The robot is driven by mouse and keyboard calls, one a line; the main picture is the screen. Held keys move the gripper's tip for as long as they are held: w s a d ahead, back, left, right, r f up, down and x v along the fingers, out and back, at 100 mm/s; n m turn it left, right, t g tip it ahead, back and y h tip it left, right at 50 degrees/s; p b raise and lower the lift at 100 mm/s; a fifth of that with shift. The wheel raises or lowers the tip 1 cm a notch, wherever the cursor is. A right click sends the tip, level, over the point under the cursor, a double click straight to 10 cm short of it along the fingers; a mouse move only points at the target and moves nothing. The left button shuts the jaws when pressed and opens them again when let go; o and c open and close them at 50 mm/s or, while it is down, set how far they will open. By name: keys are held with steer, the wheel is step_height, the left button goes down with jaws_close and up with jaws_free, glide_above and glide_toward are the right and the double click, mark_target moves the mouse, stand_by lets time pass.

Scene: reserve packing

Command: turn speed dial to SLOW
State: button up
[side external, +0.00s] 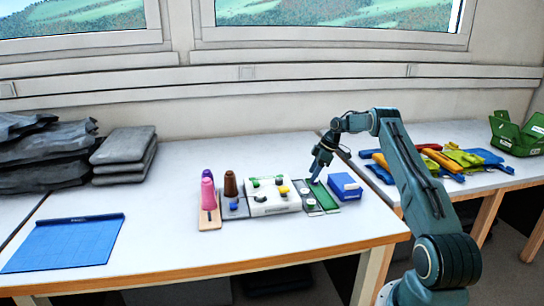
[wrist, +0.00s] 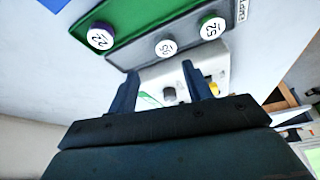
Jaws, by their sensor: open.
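A white control box (side external: 272,209) stands in the middle of the table with green, yellow and dark parts on top. It also shows in the wrist view (wrist: 150,78), where a dark grey knob (wrist: 168,94) appears between my fingers and a yellow part (wrist: 213,88) lies at the right. Which control is the speed dial, and its setting, I cannot read. My gripper (side external: 315,180) is open and empty, pointing down over the green and grey panels right of the box. It shows in the wrist view (wrist: 160,75) with fingers apart; whether they touch anything I cannot tell.
A green panel (side external: 325,196) and a grey strip (wrist: 187,46) carry round white discs beside the box. A blue box (side external: 345,186) stands right. Pink (side external: 208,195) and brown (side external: 230,185) cones stand left. The table's front left is mostly clear beyond a blue mat (side external: 65,243).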

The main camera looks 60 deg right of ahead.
steer(key=m+h, duration=0.2)
steer(key=m, duration=0.6)
glide_toward(279, 179)
steer(key=s+d+f, duration=0.1)
steer(key=d, duration=0.1)
steer(key=w+a+r+m+g+h, duration=0.1)
steer(key=a+r+m+h, duration=0.3)
steer(key=a+m, duration=0.3)
steer(key=r+m, duration=0.1)
steer(key=m, duration=0.2)
steer(key=shift+w+r+g, duration=0.3)
steer(key=shift+r, duration=0.05)
steer(key=shift+x, duration=6.9)
steer(key=shift+s, duration=0.1)
steer(key=c, duration=1)
